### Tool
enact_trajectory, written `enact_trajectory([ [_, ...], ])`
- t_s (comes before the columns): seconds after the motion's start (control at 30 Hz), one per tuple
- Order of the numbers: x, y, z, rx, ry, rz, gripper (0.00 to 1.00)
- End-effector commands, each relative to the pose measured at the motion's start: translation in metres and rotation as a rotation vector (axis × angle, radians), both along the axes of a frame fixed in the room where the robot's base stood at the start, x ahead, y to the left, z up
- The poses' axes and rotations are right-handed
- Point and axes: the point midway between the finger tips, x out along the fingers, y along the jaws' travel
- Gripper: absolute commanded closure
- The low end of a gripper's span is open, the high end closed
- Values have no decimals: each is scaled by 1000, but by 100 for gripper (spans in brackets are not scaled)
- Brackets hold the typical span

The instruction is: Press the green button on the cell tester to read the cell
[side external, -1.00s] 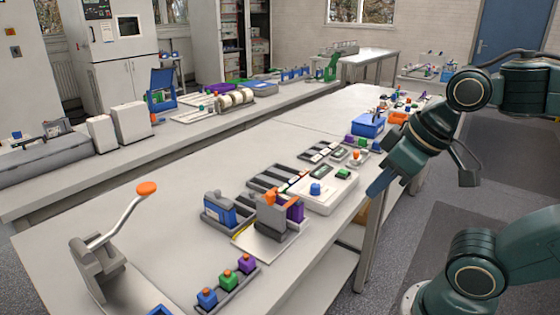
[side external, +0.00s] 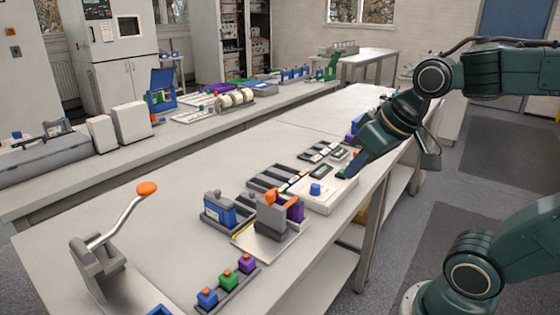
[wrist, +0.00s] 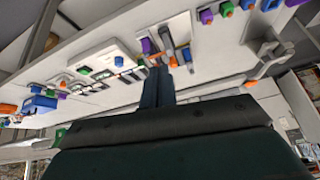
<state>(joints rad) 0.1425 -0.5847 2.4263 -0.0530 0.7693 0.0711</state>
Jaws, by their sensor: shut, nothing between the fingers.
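The cell tester is a low white box (side external: 325,198) on the bench, also in the wrist view (wrist: 98,55). A blue knob (side external: 315,189) stands on its top. The green button shows in the wrist view (wrist: 84,71), left of the blue knob (wrist: 119,62). In the side view the button lies at the tester's far end, close to my fingertips and partly hidden by them. My gripper (side external: 351,173) is shut and empty, pointing down to the left. In the wrist view its fingers (wrist: 156,72) are together, right of the button. I cannot tell whether they touch anything.
Dark trays (side external: 272,178) lie just left of the tester. A grey fixture with orange and purple parts (side external: 280,212) stands in front. A blue block in a holder (side external: 222,211) is beside it. A lever press (side external: 100,255) stands front left. The bench's left middle is clear.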

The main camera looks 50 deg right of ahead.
Motion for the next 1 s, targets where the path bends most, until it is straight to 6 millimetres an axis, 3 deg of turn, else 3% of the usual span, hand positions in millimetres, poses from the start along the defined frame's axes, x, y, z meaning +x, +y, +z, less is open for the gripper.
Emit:
enact_trajectory([
  [0.57, 98, -91, -7, 121, -100, -329, 100],
  [1.0, 144, -193, -35, 229, -206, -589, 100],
])
